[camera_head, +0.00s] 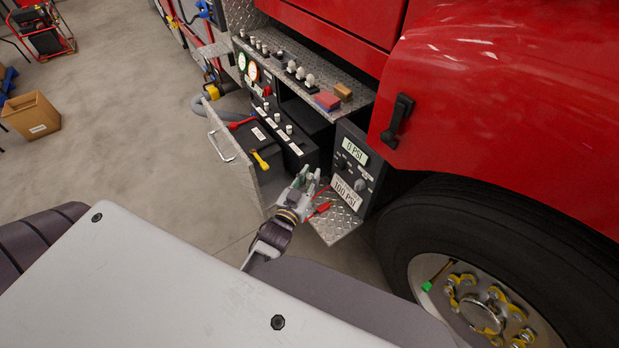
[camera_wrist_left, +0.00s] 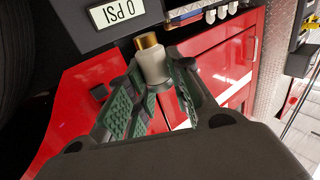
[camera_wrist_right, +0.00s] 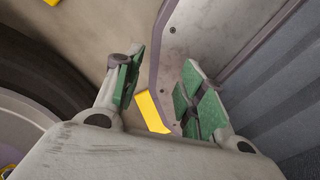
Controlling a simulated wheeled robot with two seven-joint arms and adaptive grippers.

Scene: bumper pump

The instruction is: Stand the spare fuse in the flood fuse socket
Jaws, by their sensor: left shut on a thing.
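My left gripper (camera_head: 309,182) is shut on the spare fuse, a pale cylinder with a gold end cap. The fuse (camera_wrist_left: 152,61) stands out beyond the fingers in the left wrist view. In the head view the gripper is in front of the open pump compartment, over the fold-down plate; the fuse is too small to make out there. A black fuse panel (camera_head: 281,135) inside carries several white-topped fuses and labels. Its labels are too small to read, so I cannot tell which socket is the flood one. My right gripper (camera_wrist_right: 160,80) is open and empty, outside the head view.
A control box (camera_head: 354,165) reading 0 PSI is right of the gripper, with a 100 PSI card below. An open metal door (camera_head: 232,158) is on the left. A red-handled thing (camera_head: 319,209) lies on the plate (camera_head: 336,229). The wheel (camera_head: 440,225) is at right.

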